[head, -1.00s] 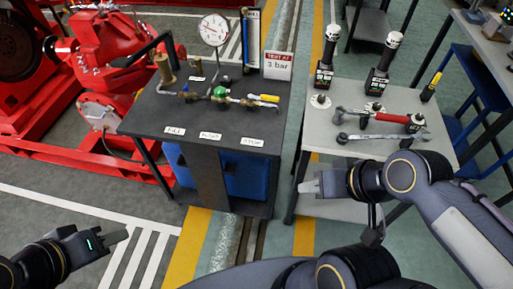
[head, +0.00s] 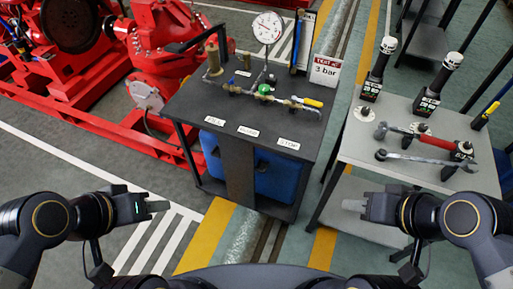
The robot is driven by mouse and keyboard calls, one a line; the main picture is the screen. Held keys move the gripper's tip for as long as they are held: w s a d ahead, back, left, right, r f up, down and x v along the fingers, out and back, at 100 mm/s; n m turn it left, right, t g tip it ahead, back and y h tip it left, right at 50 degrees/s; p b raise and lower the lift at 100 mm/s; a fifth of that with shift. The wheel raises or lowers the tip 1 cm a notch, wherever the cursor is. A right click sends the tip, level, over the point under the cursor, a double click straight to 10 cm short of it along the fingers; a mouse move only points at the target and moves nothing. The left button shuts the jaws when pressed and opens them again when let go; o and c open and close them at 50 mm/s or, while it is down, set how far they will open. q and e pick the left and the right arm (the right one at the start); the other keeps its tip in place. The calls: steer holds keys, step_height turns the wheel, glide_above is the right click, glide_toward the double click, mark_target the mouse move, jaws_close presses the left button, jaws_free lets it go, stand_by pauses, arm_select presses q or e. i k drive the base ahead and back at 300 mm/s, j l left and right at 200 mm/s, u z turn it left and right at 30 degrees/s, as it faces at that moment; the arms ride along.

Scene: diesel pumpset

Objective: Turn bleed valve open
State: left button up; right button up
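A dark test bench (head: 300,152) stands ahead, with a brass pipe run on its top. The run carries a green knob (head: 264,90), a yellow-handled lever (head: 313,102) at its right end and small fittings at its left. Three white labels lie in front; the middle one (head: 248,131) is too small to read surely, so I cannot tell which valve is the bleed valve. My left gripper (head: 158,206) is in front of the bench, to its left, touching nothing. My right gripper (head: 354,205) is to its right, apart from the valves. Both look empty; their finger gaps are unclear.
A pressure gauge (head: 267,27) and a "3 bar" sign (head: 326,71) rise at the bench's back. A grey table (head: 358,145) at right holds wrenches (head: 425,139) and two upright black tools. A red pumpset (head: 160,45) is at left. Floor in front is open.

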mark_target(264, 89)
steer(key=i+u, duration=0.45)
steer(key=i+l+u, duration=0.2)
steer(key=u, duration=0.25)
steer(key=i, duration=0.15)
